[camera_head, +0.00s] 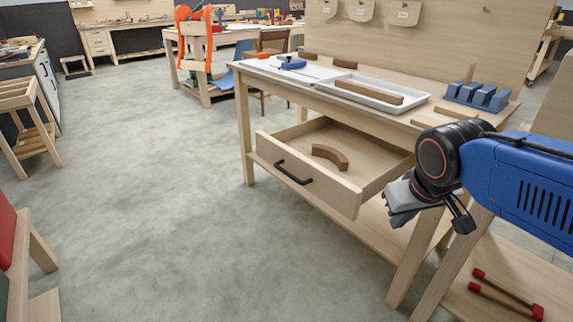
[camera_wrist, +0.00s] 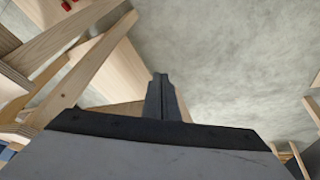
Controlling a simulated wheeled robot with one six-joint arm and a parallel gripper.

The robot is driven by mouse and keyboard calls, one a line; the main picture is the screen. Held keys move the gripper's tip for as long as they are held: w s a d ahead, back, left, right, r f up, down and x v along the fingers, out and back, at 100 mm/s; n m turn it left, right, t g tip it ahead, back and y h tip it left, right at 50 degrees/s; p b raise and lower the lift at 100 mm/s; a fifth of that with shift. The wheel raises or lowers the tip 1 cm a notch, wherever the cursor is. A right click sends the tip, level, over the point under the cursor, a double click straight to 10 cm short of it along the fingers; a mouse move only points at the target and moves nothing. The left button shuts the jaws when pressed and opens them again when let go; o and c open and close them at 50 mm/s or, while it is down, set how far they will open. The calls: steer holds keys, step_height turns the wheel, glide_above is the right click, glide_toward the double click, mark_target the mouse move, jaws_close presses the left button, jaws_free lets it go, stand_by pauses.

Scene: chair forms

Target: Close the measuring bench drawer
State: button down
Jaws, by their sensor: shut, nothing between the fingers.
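The measuring bench drawer (camera_head: 338,192) is pulled well out from under the bench top (camera_head: 300,76). It is light wood with a black bar handle (camera_head: 293,173) on its front. A curved brown wooden piece (camera_head: 331,155) lies inside it. My gripper (camera_head: 463,218) is to the right of the drawer, near its right front corner and apart from the handle. In the wrist view, my gripper's fingers (camera_wrist: 161,95) are together with nothing between them, over the grey floor. The drawer is hard to make out in the wrist view.
On the bench top are a white tray (camera_head: 378,101) with a brown strip, and blue blocks (camera_head: 477,95). Bench legs (camera_head: 415,258) stand below my arm. A lower shelf (camera_head: 510,285) at right holds red-ended rods (camera_head: 507,296). The floor (camera_head: 170,200) left of the drawer is clear.

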steer(key=w+a+r+n, duration=0.15)
steer(key=w+a, duration=0.25)
steer(key=w, duration=0.4)
steer(key=n+t+h, duration=0.1)
steer(key=n+t, duration=0.1)
steer(key=n, duration=0.2)
glide_toward(287, 168)
steer(key=shift+m, duration=0.25)
steer(key=x, duration=0.4)
steer(key=shift+w+a+f, duration=0.1)
steer(key=shift+a+f, duration=0.05)
steer(key=shift+f, duration=0.1)
steer(key=w+d, duration=0.4)
steer(key=d, duration=0.2)
steer(key=w+d, duration=0.5)
steer(key=d, duration=0.2)
steer(key=w+d, duration=0.5)
steer(key=d, duration=0.1)
steer(key=shift+w+d, duration=0.2)
steer(key=shift+d, duration=0.2)
steer(key=shift+r, duration=0.15)
